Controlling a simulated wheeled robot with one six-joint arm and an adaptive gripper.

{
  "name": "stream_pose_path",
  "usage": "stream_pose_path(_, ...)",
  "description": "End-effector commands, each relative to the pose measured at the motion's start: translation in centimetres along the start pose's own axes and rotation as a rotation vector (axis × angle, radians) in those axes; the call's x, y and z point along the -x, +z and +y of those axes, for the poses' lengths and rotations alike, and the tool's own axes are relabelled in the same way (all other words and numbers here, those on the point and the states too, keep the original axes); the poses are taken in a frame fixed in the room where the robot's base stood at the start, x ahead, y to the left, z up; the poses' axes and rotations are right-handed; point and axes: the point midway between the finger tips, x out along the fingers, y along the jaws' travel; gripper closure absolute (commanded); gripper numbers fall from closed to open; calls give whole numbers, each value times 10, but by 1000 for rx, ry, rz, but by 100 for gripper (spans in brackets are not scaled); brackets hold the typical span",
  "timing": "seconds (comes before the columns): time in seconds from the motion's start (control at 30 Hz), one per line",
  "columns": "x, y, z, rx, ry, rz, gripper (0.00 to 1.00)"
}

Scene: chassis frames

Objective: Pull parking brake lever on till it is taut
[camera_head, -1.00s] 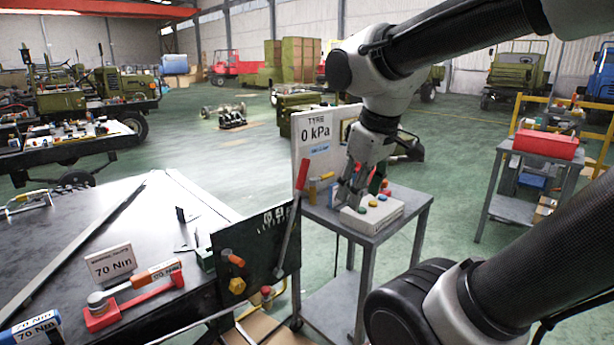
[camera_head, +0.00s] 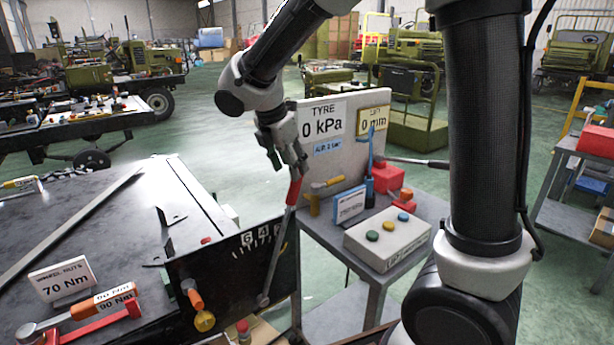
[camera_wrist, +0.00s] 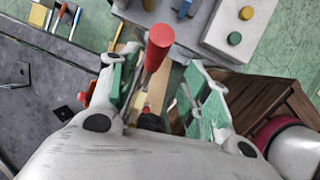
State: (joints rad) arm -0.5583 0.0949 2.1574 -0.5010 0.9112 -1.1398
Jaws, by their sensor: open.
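The parking brake lever is a grey rod with a red grip (camera_head: 294,189), standing nearly upright and tilted slightly right beside a black panel (camera_head: 225,275) with white numbers and tick marks. My gripper (camera_head: 289,167) is just above the top of the red grip in the head view. In the wrist view the red grip (camera_wrist: 160,36) lies between the two green-padded fingers of my gripper (camera_wrist: 165,85). The fingers are apart and do not appear closed on it. The lever's lower part is partly hidden in the wrist view.
A grey cart (camera_head: 385,270) to the right carries a white button box (camera_head: 388,238), a tyre display board (camera_head: 345,150) and red parts (camera_head: 388,180). The dark workbench (camera_head: 110,225) with torque tools is at left. An orange knob (camera_head: 194,300) protrudes from the panel.

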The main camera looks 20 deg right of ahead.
Motion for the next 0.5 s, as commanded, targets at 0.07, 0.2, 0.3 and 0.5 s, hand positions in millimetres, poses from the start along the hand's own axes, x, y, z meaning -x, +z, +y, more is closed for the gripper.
stream_pose_path(0.07,-2,-5,5,34,0,-5,52)
stream_pose_path(0.2,-15,-6,6,48,-3,-8,52)
stream_pose_path(0.3,-32,-6,5,48,-4,-7,52)
stream_pose_path(0.5,-64,-5,5,46,-4,-8,52)
